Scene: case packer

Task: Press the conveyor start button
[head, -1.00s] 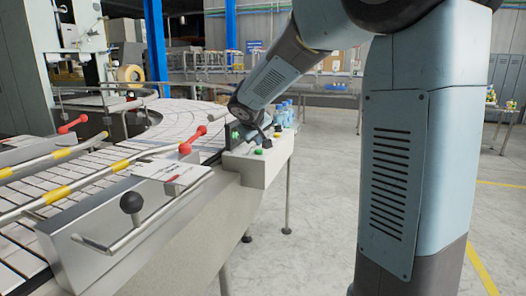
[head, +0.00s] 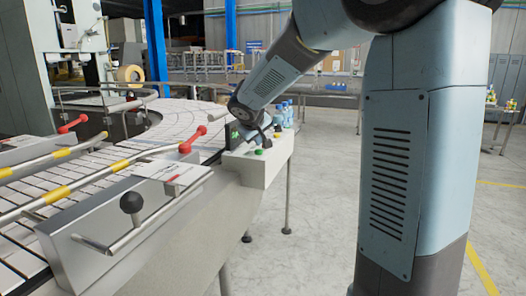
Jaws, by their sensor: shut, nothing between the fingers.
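A grey control box (head: 256,168) stands at the end of the conveyor, right of the picture's middle-left. On its top are a green button (head: 259,152) near the front and a yellow button (head: 277,135) farther back. Which one is the start button I cannot read from here. My gripper (head: 265,140) is shut and empty, pointing down just above the box top, between the green and yellow buttons. It is small and dark here, and I cannot tell whether it touches the box. Any button right behind or under it is hidden.
The conveyor (head: 175,125) with pale slats curves behind the box. Metal guide rails with red knobs (head: 186,147) and a black ball knob (head: 131,202) lie to the left. Blue bottles (head: 284,113) stand behind the box. The floor to the right is open.

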